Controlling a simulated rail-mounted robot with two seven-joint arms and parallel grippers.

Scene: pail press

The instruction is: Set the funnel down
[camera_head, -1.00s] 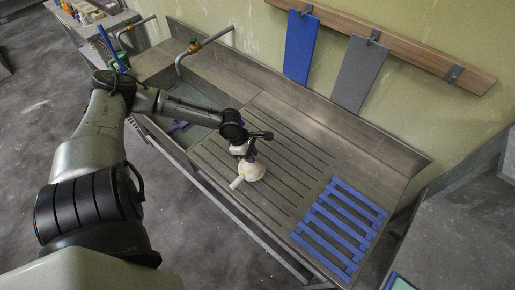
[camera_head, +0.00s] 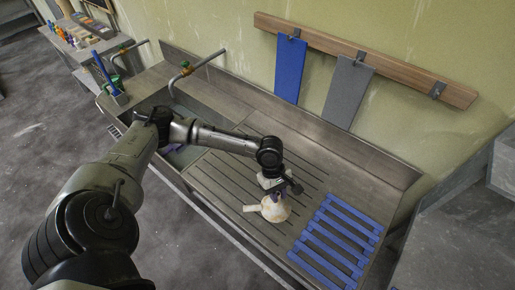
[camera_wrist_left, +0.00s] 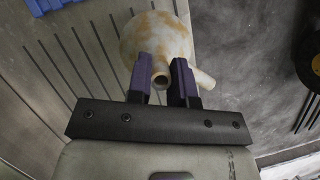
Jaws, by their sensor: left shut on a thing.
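The funnel (camera_head: 275,209) is cream-coloured with tan stains, with a short spout on its left side in the head view. It also shows in the left wrist view (camera_wrist_left: 157,38), where a tube end and a side stub face the camera. My left gripper (camera_head: 276,192) has its two purple-padded fingers (camera_wrist_left: 160,78) shut on the funnel's narrow part. The funnel is over the grooved drainboard, close to the blue slatted rack (camera_head: 340,240) on its right. I cannot tell whether it touches the board. My right gripper is in neither view.
The grooved drainboard (camera_head: 222,180) is bare left of the funnel. A sink basin with taps (camera_head: 186,68) lies further left. A blue board (camera_head: 289,68) and a grey board (camera_head: 347,92) hang from a wooden rail on the wall. A side table at upper left holds bottles.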

